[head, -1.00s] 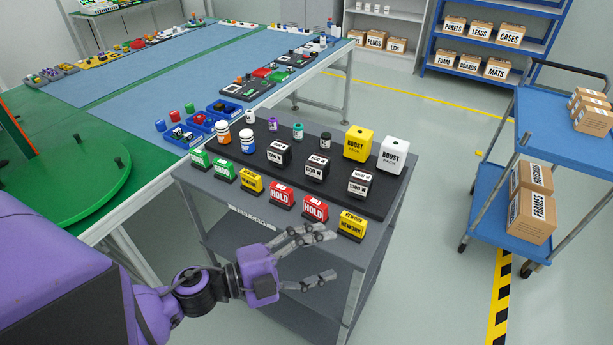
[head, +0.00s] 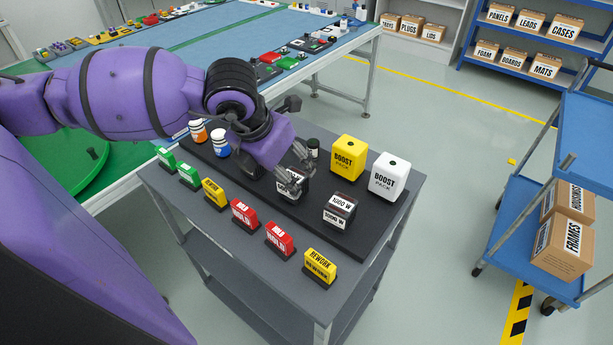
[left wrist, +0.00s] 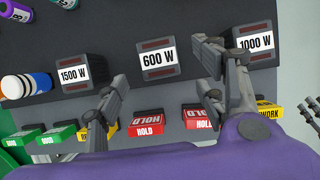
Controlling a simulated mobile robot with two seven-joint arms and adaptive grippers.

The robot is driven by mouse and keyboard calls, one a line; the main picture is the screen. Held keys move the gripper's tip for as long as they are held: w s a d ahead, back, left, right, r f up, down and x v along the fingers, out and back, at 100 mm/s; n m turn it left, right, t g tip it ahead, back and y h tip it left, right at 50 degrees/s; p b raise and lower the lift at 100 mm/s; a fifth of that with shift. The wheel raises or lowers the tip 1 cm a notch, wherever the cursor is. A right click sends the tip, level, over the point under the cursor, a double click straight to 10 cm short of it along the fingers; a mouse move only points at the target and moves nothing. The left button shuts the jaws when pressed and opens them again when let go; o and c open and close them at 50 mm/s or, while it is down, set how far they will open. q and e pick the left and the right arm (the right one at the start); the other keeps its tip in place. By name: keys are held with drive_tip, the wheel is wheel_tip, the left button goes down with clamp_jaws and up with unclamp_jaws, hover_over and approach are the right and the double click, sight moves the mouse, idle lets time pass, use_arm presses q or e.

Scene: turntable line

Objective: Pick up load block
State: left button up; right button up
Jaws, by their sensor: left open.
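Three dark load blocks with white labels stand on the black board. The 600 W block (left wrist: 158,58) is centred ahead in the left wrist view; in the head view it (head: 286,189) is partly covered by my fingers. The 1000 W block (head: 339,210) stands to its right and also shows in the left wrist view (left wrist: 254,46).
Yellow (head: 347,158) and white (head: 389,177) boost packs stand behind the 1000 W block. Red HOLD (head: 244,214), yellow REWORK (head: 320,265) and green signs line the front of the grey cart (head: 240,255).

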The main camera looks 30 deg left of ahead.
use_arm(q)
drive_tip(key=shift+w+a+f, duration=0.1)
drive_tip(key=shift+w+f, duration=0.05)
drive_tip(key=shift+f, duration=0.1)
drive_tip(key=shift+x, duration=1.1)
drive_tip(key=x, duration=0.3)
drive_tip(key=shift+w+f, duration=0.25)
drive_tip(key=shift+f, duration=0.1)
drive_tip(key=shift+w+f, duration=0.1)
drive_tip(key=shift+f, duration=0.15)
drive_tip(key=c, duration=0.9)
clamp_jaws()
use_arm(e)
drive_tip(key=s, duration=0.2)
drive_tip(key=s+f, duration=0.1)
drive_tip(key=shift+d, duration=0.3)
